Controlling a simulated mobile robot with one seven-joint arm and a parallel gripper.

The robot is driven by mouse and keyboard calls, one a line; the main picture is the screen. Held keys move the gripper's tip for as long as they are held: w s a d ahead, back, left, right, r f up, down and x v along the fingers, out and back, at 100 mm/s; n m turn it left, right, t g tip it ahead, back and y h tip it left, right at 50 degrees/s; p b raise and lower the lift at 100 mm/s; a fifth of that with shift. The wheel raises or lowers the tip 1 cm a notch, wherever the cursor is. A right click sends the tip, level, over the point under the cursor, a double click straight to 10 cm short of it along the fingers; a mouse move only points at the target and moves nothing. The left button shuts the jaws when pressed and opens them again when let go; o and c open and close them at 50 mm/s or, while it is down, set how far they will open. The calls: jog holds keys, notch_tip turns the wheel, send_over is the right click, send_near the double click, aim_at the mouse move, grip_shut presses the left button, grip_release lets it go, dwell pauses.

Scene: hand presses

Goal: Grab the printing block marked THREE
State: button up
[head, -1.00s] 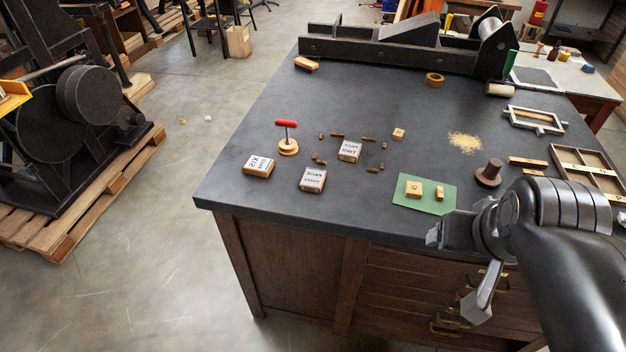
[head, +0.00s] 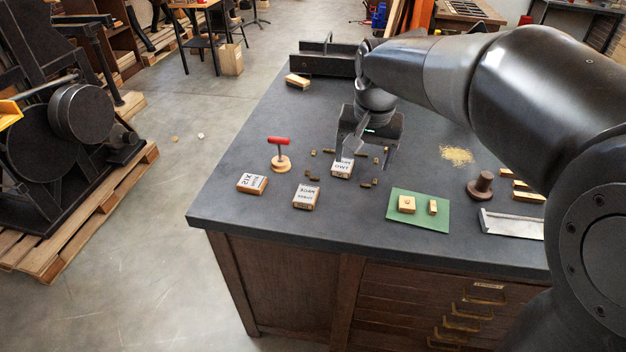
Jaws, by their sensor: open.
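Three labelled wooden blocks with white tops stand on the dark worktop, their lettering turned away from me. The left block (head: 252,184) seems to read SIX. The front block (head: 306,197) and the far block (head: 342,169) carry print too small to read surely, so I cannot tell which is THREE. My gripper (head: 366,150) is open and empty, pointing down. Its left finger is at the far edge of the far block and overlaps it in the picture; I cannot tell whether they touch. Its right finger is right of that block, among small brass pieces.
Several small brass pieces (head: 374,183) lie around the far block. A red-handled tool (head: 279,153) stands upright on its round wooden base close left. A green mat (head: 418,222) with two small wooden blocks lies front right. The worktop's left front is clear.

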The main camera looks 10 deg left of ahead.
jog(key=g, duration=0.2)
send_over(306, 193)
notch_tip(306, 193, down, 9)
jog(key=shift+h, duration=0.3)
jog(key=f, duration=0.5)
jog(key=shift+s+a, duration=0.25)
jog(key=shift+a, duration=0.05)
jog(key=shift+w+d+f, duration=0.1)
jog(key=shift+d+f, duration=0.1)
jog(key=shift+f, duration=1.2)
jog(key=shift+w+d+f, duration=0.1)
jog(key=shift+d+f, duration=0.05)
jog(key=shift+f, duration=1.25)
jog(key=c, duration=1.1)
jog(key=shift+r, duration=0.15)
